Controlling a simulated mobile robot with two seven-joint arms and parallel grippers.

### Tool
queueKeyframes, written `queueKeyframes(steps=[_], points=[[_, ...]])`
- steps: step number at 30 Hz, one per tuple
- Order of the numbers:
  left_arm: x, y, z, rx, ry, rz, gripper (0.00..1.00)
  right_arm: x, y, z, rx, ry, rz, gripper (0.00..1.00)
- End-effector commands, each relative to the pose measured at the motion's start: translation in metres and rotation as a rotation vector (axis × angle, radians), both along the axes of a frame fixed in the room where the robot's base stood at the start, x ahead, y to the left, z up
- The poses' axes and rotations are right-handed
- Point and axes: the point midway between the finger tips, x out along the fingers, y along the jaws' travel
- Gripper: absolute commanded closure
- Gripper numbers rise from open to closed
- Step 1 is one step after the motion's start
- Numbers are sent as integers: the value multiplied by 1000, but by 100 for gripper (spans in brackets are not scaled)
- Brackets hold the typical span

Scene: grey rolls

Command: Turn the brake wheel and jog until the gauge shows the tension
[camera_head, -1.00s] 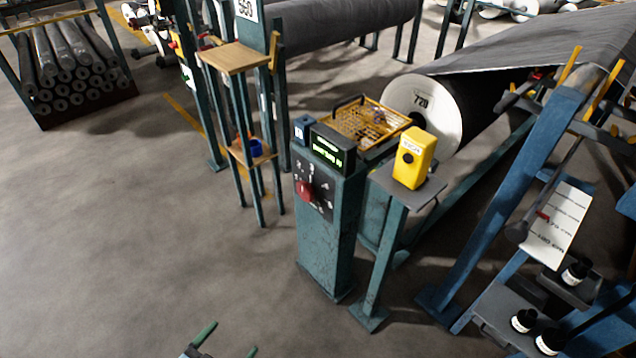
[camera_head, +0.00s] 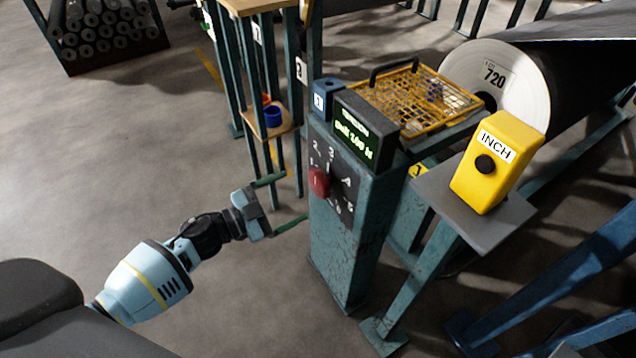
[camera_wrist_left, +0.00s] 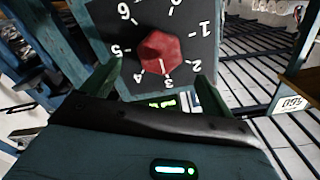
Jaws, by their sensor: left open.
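The red brake wheel (camera_head: 319,182) sits on a black dial plate numbered 0 to 6, on the front of a teal post. It also shows in the left wrist view (camera_wrist_left: 160,52), with a white mark on the side toward 3. The gauge (camera_head: 352,138) above it reads "TENSION" with green text, seemingly ending in 160 N. My left gripper (camera_head: 292,198) is open and empty, its fingers pointing at the wheel from the left. In the left wrist view its fingers (camera_wrist_left: 156,72) are on either side of the wheel, apart from it. The yellow INCH box (camera_head: 497,160) has a black button. My right gripper is out of view.
A yellow mesh guard (camera_head: 415,97) lies behind the gauge, before the big roll marked 720 (camera_head: 515,95). A wooden-shelf stand (camera_head: 268,122) with a blue cup (camera_head: 273,115) stands left of the post.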

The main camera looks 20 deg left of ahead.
Motion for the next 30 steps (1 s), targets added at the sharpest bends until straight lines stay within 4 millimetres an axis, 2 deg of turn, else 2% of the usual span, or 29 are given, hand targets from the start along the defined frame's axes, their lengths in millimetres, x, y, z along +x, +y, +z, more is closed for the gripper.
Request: queueKeyframes(steps=[15, 28, 30], points=[[52, -42, -1, -2, 1, 2, 14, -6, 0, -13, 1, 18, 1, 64], [59, -48, 0, -1, -1, 2, 14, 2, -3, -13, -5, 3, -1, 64], [59, -48, 0, -1, -1, 2, 23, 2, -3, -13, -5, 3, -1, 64]])
